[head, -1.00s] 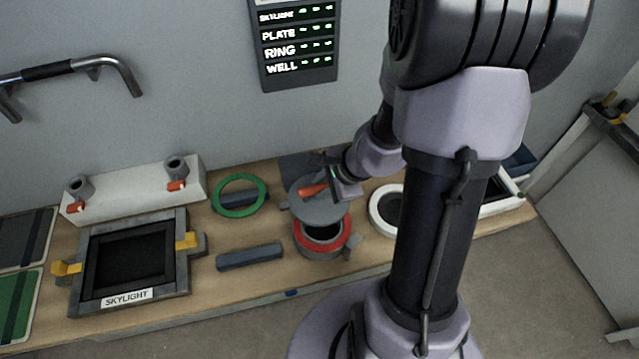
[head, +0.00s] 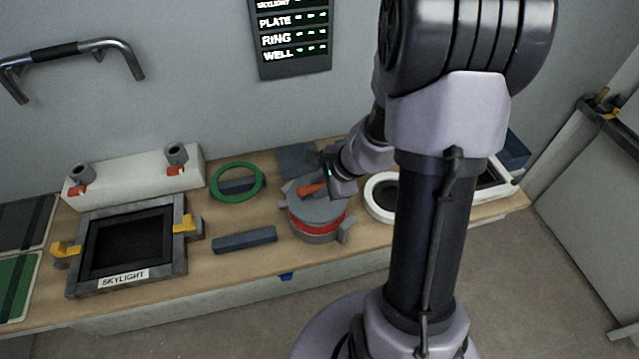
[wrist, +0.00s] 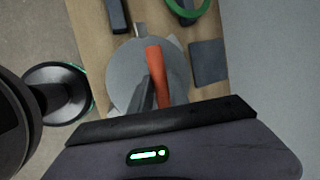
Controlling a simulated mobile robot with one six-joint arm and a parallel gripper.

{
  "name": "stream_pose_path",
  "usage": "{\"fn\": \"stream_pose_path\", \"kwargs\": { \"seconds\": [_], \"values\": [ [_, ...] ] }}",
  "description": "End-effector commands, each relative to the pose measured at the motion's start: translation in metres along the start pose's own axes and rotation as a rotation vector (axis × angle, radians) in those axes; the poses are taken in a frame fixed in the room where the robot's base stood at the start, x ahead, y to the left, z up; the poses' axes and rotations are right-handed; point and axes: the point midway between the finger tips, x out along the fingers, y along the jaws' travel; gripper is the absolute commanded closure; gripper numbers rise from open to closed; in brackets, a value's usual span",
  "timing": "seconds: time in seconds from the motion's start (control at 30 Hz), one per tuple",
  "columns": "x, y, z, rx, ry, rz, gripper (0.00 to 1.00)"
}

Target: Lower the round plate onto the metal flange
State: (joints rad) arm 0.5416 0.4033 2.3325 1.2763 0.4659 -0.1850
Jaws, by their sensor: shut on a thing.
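The round grey plate (head: 316,211) has an orange handle (head: 311,190) across its top. It lies over the metal flange (head: 318,237), whose red ring (head: 331,226) shows as a band under the plate's front edge. The plate looks about level and very close to the ring; I cannot tell whether it touches all round. My gripper (head: 327,184) is shut on the handle from the right. In the wrist view the plate (wrist: 124,72) and orange handle (wrist: 157,73) show beyond the gripper body. The plate hides the flange's opening.
A green ring (head: 214,190) lies at the left behind the flange, and a dark bar (head: 245,241) lies left of it. A white ring (head: 377,211) is close on the right, partly behind my arm. The skylight frame (head: 80,275) is at the far left.

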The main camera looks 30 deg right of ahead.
Motion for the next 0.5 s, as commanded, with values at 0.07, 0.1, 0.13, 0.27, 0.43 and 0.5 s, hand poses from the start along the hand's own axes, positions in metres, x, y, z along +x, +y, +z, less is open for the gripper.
{"fn": "stream_pose_path", "kwargs": {
  "seconds": [0.07,0.1,0.13,0.27,0.43,0.5],
  "values": [
    [0.007,0.003,-0.002,0.0,0.0,-0.001,1.0],
    [0.009,0.004,-0.003,0.0,0.0,-0.001,1.0],
    [0.011,0.005,-0.004,-0.001,0.0,-0.001,1.0],
    [0.018,0.008,-0.006,-0.002,0.0,-0.001,1.0],
    [0.028,0.012,-0.009,-0.002,0.0,-0.001,1.0],
    [0.031,0.014,-0.01,-0.001,0.0,-0.002,1.0]
  ]
}}
